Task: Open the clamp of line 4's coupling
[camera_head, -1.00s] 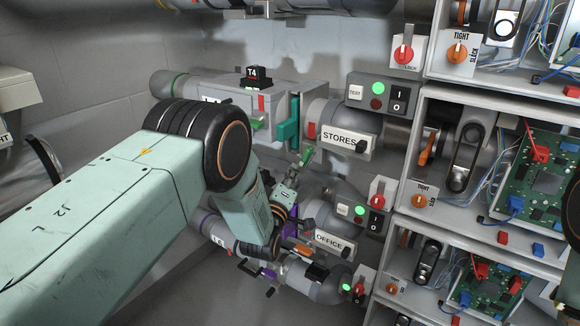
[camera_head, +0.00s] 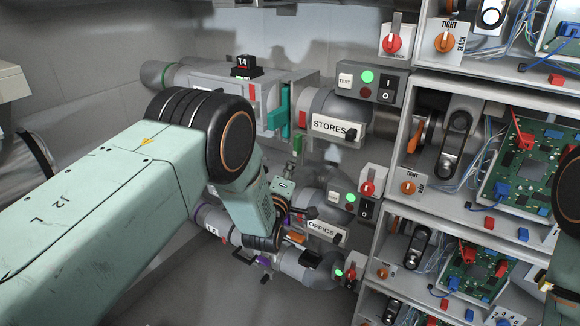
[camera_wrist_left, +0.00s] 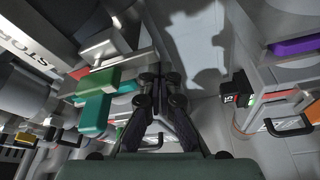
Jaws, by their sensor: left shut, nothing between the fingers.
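Line 4 is the upper pipe, with a black T4 tag (camera_head: 243,65) on a grey housing beside the STORES pipe. A teal plate (camera_head: 279,108) stands at the housing's right end, with a green piece (camera_head: 297,144) below it. In the left wrist view a green block (camera_wrist_left: 98,80) and a teal block (camera_wrist_left: 93,114) are left of my left gripper (camera_wrist_left: 160,82), whose fingers are together and empty. They look apart from the green block. In the head view my left gripper (camera_head: 284,186) is below the green piece, its fingers partly hidden. I cannot tell the clamp's exact state.
The STORES label (camera_head: 331,128) and switch box (camera_head: 370,84) are to the right. The OFFICE pipe (camera_head: 320,230) lies below, close to my left arm. Shelves with circuit boards (camera_head: 530,170) fill the right side. A black 5 tag (camera_wrist_left: 232,95) shows in the left wrist view.

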